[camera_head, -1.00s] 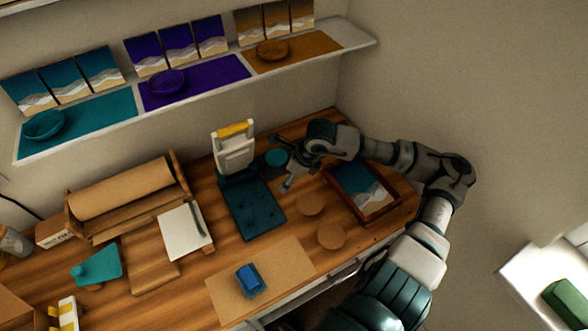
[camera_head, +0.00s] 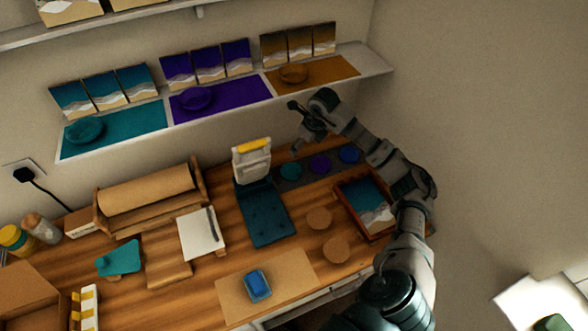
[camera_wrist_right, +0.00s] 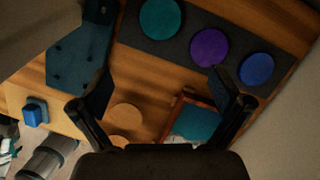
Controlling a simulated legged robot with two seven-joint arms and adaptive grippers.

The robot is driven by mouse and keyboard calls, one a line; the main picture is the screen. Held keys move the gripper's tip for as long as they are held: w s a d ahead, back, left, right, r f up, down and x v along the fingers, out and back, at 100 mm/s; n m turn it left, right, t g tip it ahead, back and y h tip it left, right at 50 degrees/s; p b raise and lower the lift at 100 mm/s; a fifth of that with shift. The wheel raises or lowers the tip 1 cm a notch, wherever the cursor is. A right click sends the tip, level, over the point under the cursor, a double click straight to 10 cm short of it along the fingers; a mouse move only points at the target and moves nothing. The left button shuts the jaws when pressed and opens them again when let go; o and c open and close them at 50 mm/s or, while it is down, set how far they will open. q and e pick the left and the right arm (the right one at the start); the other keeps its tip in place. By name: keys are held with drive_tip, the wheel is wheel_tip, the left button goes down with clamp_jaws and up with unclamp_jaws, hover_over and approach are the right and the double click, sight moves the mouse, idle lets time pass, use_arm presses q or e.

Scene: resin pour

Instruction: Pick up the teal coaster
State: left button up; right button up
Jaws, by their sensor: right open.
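The teal coaster (camera_head: 291,171) is a round disc at the left end of a dark strip at the back of the wooden bench. It also shows at the top of the right wrist view (camera_wrist_right: 160,18). My right gripper (camera_head: 297,122) is open and empty, raised above the bench in front of the shelf. In the right wrist view its two fingers (camera_wrist_right: 160,90) are spread wide, and the coaster lies beyond them, apart from them. My left gripper is out of sight.
A purple disc (camera_head: 320,163) and a blue disc (camera_head: 348,155) share the dark strip (camera_wrist_right: 185,48). A dark hinged press (camera_head: 264,215) stands left of it, a framed picture (camera_head: 366,206) to the right. Two cork discs (camera_head: 319,218) lie in front. A loaded shelf (camera_head: 376,66) hangs above.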

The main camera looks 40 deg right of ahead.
hover_over(291, 170)
drive_tip(key=s, duration=0.2)
drive_tip(key=f, duration=1.1)
drive_tip(key=shift+s+d+b, duration=0.1)
drive_tip(key=shift+d+b, duration=0.2)
drive_tip(key=shift+b, duration=0.05)
drive_tip(key=shift+f, duration=0.3)
drive_tip(key=x, duration=0.4)
drive_tip(key=shift+a+f, duration=0.15)
drive_tip(key=shift+w+f, duration=0.4)
drive_tip(key=shift+f, duration=0.05)
drive_tip(key=c, duration=1.1)
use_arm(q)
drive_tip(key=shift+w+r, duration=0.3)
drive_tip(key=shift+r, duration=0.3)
use_arm(e)
drive_tip(key=shift+s, duration=0.1)
drive_tip(key=shift+c, duration=0.2)
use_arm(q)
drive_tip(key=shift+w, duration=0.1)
